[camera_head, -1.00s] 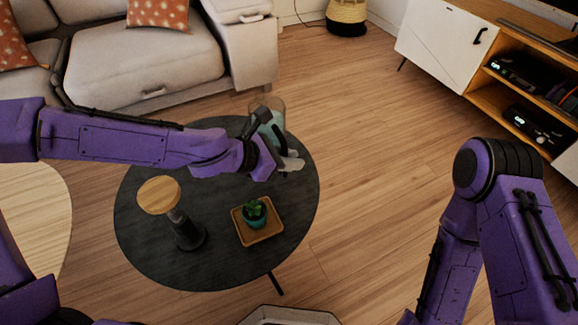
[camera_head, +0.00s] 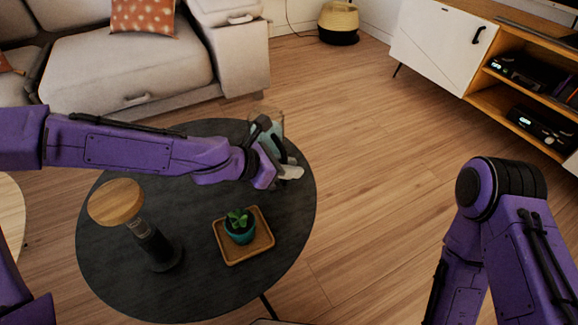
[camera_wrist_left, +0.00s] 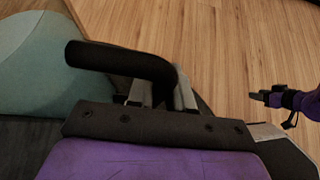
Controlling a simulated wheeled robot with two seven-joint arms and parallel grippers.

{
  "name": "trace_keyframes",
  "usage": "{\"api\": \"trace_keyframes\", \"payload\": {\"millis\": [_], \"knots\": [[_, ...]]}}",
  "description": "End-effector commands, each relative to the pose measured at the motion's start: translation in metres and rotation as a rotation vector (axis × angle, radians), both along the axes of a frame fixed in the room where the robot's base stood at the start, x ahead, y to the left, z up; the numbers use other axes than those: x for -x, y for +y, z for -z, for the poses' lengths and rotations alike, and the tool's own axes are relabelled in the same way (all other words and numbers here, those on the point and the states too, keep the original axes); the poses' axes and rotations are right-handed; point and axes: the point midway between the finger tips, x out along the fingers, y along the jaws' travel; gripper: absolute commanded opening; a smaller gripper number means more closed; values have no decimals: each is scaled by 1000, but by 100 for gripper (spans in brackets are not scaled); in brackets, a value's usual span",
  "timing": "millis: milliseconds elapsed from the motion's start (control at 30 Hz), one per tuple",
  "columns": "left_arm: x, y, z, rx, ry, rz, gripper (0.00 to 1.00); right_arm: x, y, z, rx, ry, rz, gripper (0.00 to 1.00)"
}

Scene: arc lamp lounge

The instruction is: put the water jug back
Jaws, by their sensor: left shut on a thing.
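The water jug (camera_head: 277,122), clear with a teal tint, is at the far right part of the dark round table (camera_head: 200,290) in the head view. My left arm and gripper partly hide it, and I cannot tell whether its base touches the table. In the left wrist view, the jug's teal body (camera_wrist_left: 45,75) fills the left side. Its black handle (camera_wrist_left: 120,58) reaches toward the jaws. My left gripper (camera_head: 268,150) is shut on the handle. My right gripper (camera_wrist_left: 264,97) shows small at the right of the wrist view; its jaw state is unclear.
On the table stand a wooden-topped lamp-like object (camera_head: 152,245) and a square wooden tray (camera_head: 232,256) with a potted succulent (camera_head: 239,227). A sofa (camera_head: 130,70) is behind, a media cabinet (camera_head: 440,45) at the right. Open floor (camera_head: 370,150) lies between.

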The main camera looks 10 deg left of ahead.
Motion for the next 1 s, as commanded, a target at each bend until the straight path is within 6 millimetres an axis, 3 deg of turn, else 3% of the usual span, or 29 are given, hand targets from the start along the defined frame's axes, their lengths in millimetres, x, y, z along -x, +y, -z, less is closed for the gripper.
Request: {"api": "trace_keyframes", "payload": {"millis": [100, 133, 200, 433, 567, 800, 1000], "knots": [[-1, 0, 1, 1, -6, 2, 0, 0, 0, 2, -1, 4, -3, 43], [0, 0, 2, 0, 0, 0, 30, 0, 0, 1, -2, 5, -3, 43], [0, 0, 2, 0, 0, 0, 46, 0, 0, 1, -1, 4, -3, 43], [0, 0, 2, 0, -1, 1, 46, 0, 0, 1, -2, 4, -2, 43], [2, 5, -8, 0, -2, -2, 46, -1, 0, -8, 1, -1, 0, 43], [31, 43, -50, 5, -2, -2, 46, -4, -2, -52, 6, -7, -4, 43], [51, 72, -69, 1, -2, -2, 46, -6, -4, -80, 10, -8, -6, 43]]}}
